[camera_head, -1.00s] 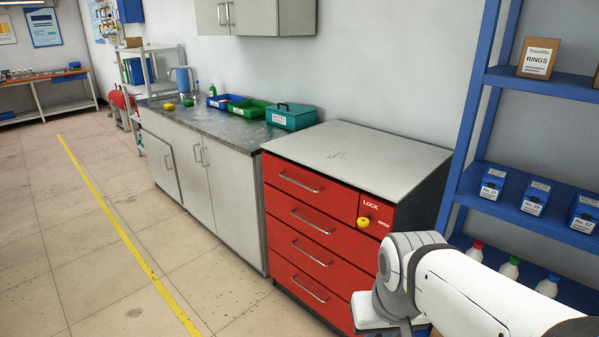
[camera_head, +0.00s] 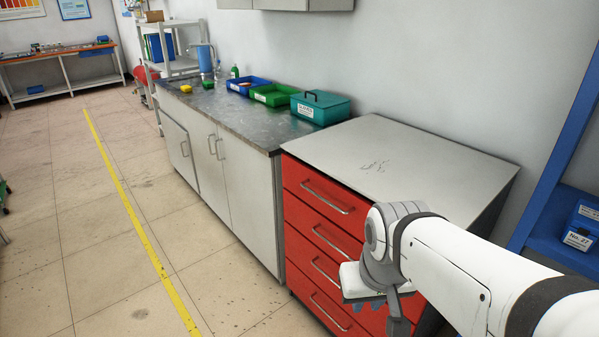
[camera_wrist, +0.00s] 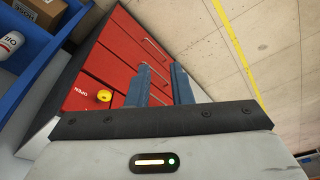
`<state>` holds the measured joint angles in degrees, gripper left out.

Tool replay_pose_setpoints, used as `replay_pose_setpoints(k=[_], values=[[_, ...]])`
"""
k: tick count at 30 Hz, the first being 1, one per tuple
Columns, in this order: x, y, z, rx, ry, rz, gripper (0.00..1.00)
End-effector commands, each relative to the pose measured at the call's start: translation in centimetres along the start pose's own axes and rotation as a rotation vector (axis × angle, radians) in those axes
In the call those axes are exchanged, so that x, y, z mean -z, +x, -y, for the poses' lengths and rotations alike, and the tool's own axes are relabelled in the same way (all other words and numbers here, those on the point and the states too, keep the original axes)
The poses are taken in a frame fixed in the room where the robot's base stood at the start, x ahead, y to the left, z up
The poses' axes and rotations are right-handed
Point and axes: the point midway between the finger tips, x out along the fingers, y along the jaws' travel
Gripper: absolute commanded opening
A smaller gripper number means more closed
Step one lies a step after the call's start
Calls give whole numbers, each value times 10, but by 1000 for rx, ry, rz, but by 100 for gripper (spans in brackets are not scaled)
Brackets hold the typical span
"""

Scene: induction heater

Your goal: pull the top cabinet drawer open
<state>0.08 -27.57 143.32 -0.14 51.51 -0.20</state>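The red drawer cabinet (camera_head: 300,225) stands right of centre in the head view, with several drawers, all shut. Its top drawer (camera_head: 300,181) has a silver bar handle (camera_head: 326,200). My gripper (camera_head: 372,308) is in front of the cabinet's right part and covers the lock panel and parts of the lower drawers. In the wrist view, its two blue fingers (camera_wrist: 160,76) are apart with nothing held between them. Handles show beyond them, but which is the top one I cannot tell. A yellow knob (camera_wrist: 104,96) beside the word OPEN shows left of the fingers.
A grey counter (camera_head: 225,112) with a teal box (camera_head: 320,108) and coloured trays adjoins the cabinet on the left. A blue shelf rack (camera_head: 545,215) stands to the right. The floor (camera_head: 85,235) in front of the cabinets is clear.

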Motion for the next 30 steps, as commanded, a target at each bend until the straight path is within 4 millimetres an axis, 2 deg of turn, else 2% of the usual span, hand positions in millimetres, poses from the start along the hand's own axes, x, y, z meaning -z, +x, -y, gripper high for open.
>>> replay_pose_setpoints(k=[7,11,14,18,21,22,24,27,30], values=[[5,5,0,1,9,-11,20],[35,28,12,7,71,-98,20],[82,59,15,26,153,-229,20],[161,104,17,86,303,-464,20],[214,132,20,160,406,-627,20],[226,142,24,190,414,-655,20],[262,158,13,208,518,-804,20],[302,184,14,313,611,-966,20],[334,209,14,432,693,-1124,20]])
